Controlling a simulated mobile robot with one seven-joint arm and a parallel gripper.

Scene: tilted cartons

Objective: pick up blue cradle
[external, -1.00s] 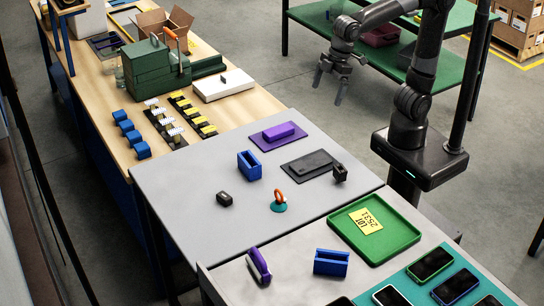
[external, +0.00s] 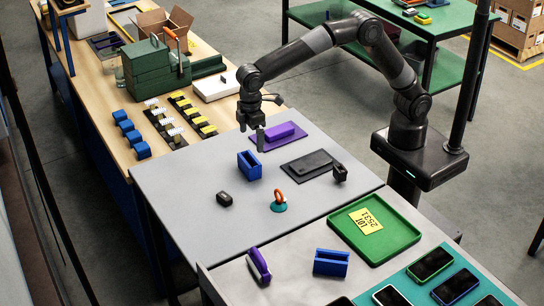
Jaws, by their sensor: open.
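A blue cradle (external: 243,169), a small open-topped holder, stands on the grey table (external: 185,198) left of its middle. A second blue holder of similar look (external: 331,264) sits on the nearer light surface, beside a purple curved piece (external: 258,265). I cannot tell which one the task names. My gripper (external: 251,138) is open and empty, pointing down just behind the first blue cradle and apart from it. One finger overlaps the left edge of the purple plate in the picture.
A purple block on its plate (external: 265,144), a dark slab (external: 307,164), a small black block (external: 224,199) and a teal-based orange ring (external: 279,202) surround the cradle. A green tray (external: 411,240) is at front right. The table's left front is clear.

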